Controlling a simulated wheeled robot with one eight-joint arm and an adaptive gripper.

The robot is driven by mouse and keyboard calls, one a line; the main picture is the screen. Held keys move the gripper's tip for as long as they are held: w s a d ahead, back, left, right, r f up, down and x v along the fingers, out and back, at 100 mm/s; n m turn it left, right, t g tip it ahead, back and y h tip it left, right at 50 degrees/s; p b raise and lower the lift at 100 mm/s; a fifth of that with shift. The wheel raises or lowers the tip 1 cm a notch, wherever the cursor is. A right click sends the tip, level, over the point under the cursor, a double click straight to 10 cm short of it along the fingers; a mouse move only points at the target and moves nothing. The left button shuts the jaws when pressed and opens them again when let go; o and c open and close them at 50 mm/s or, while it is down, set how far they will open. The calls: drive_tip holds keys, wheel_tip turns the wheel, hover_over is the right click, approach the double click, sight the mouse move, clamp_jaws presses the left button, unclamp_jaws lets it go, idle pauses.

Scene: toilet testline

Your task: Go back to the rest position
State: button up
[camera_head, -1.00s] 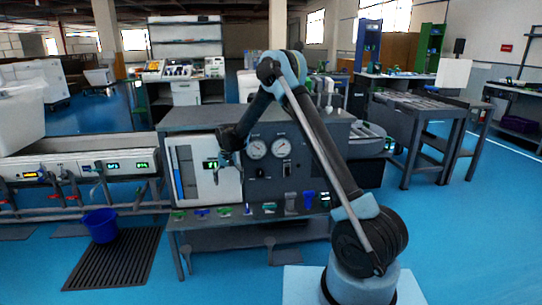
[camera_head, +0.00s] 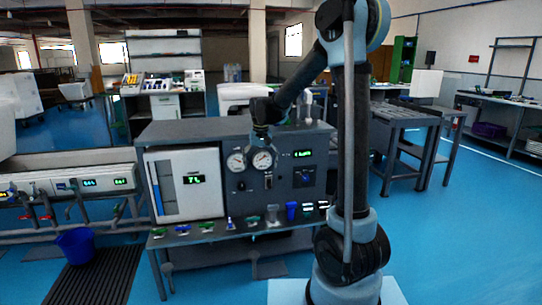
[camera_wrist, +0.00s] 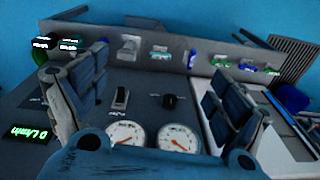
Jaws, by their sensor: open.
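My gripper (camera_wrist: 155,98) is open and empty in the wrist view, its two dark blue fingers wide apart at left and right. Between and beyond them lie the test bench panel's two round gauges (camera_wrist: 152,137), a black knob (camera_wrist: 175,101) and a black switch (camera_wrist: 121,97). In the head view my arm stands tall on the right and reaches left, with its end in front of the grey test bench (camera_head: 190,131), near the gauges (camera_head: 262,160). The fingertips are too small to make out there. I cannot tell the exact gap to the panel.
A shelf with colored valve handles (camera_head: 248,222) runs along the bench front. A blue bucket (camera_head: 77,245) stands on a dark floor grate (camera_head: 95,275) at left. A grey table (camera_head: 408,118) stands at right. Blue floor is clear at the right front.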

drive_tip(key=s+d+r, duration=0.3)
drive_tip(key=s+d, duration=1.2)
drive_tip(key=s, duration=0.1)
drive_tip(key=s+d+f, duration=0.4)
drive_tip(key=s, duration=0.5)
drive_tip(key=s+d+f+m+t, duration=0.1)
drive_tip(key=s+d+f, duration=0.3)
drive_tip(key=s, duration=0.4)
drive_tip(key=shift+s+d+f, duration=0.3)
drive_tip(key=shift+s+f, duration=0.05)
drive_tip(key=shift+s, duration=0.05)
drive_tip(key=shift+w+f, duration=0.2)
drive_tip(key=shift+w, duration=0.25)
